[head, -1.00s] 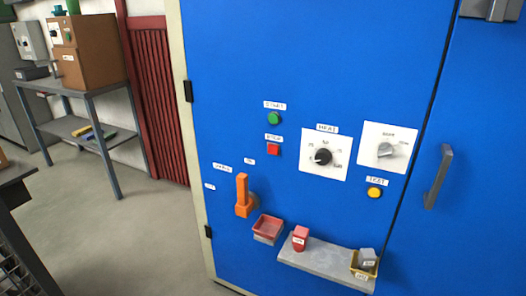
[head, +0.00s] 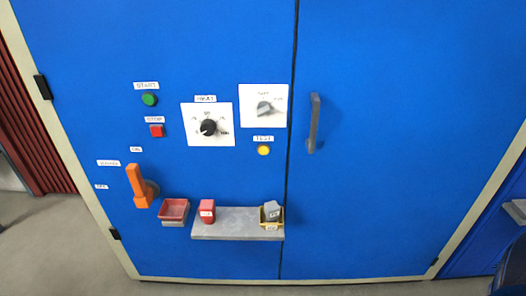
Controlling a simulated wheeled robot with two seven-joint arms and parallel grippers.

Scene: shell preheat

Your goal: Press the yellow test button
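The yellow test button (head: 263,150) is a small round button on the blue cabinet front, just under a label that reads TEST. It sits below the white plate with the grey knob (head: 264,108) and left of the door seam. Nothing covers it. Neither of my grippers shows in the head view.
The cabinet also carries a green start button (head: 149,99), a red stop button (head: 157,130), a black heat knob (head: 208,127), an orange lever (head: 139,187) and a grey door handle (head: 314,123). Below, a grey shelf (head: 225,225) sticks out, with a red tray (head: 174,209) beside it.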

